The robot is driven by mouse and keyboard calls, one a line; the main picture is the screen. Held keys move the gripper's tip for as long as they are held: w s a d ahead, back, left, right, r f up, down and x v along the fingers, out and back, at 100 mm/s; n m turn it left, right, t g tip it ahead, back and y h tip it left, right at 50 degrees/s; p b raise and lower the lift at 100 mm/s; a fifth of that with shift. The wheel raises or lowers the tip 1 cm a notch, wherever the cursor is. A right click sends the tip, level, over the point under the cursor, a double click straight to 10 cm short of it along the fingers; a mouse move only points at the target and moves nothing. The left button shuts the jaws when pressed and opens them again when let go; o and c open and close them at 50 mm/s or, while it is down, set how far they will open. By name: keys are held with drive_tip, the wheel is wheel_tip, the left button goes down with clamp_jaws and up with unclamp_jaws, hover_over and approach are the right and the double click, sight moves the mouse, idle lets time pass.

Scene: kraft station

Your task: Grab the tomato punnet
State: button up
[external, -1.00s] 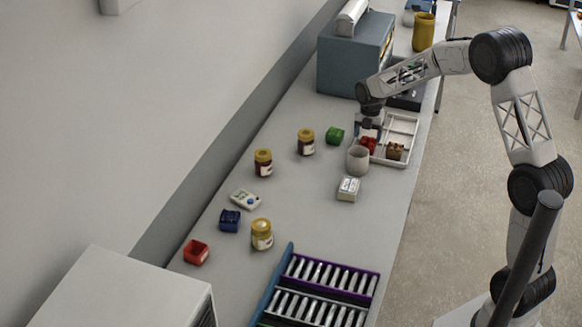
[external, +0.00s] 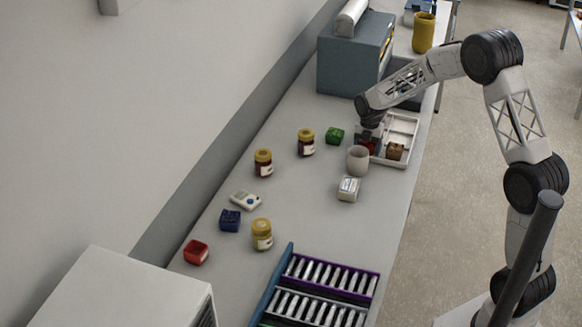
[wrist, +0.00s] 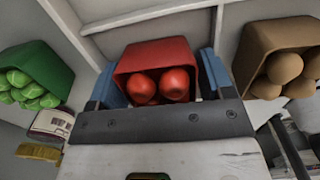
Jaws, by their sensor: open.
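The tomato punnet (wrist: 158,57), a red box with red tomatoes showing at its open side, sits between my fingers in the wrist view. In the external view a bit of the red punnet (external: 369,148) shows in the left part of the white divided tray (external: 402,127), mostly hidden by my gripper (external: 370,138). In the wrist view my gripper (wrist: 161,80) is open, with one blue finger on each side of the punnet. I cannot tell whether the fingers touch its walls.
A brown punnet (external: 395,151) stands in the tray to the right. A green punnet (external: 335,135) stands left of the tray. A beige cup (external: 358,159) is close in front. Jars, a blue punnet (external: 230,220) and another red punnet (external: 196,252) stand farther off.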

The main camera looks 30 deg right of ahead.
drive_tip(key=shift+c, duration=0.3)
drive_tip(key=c, duration=0.6)
drive_tip(key=shift+c, duration=0.2)
drive_tip(key=shift+r, duration=5.05)
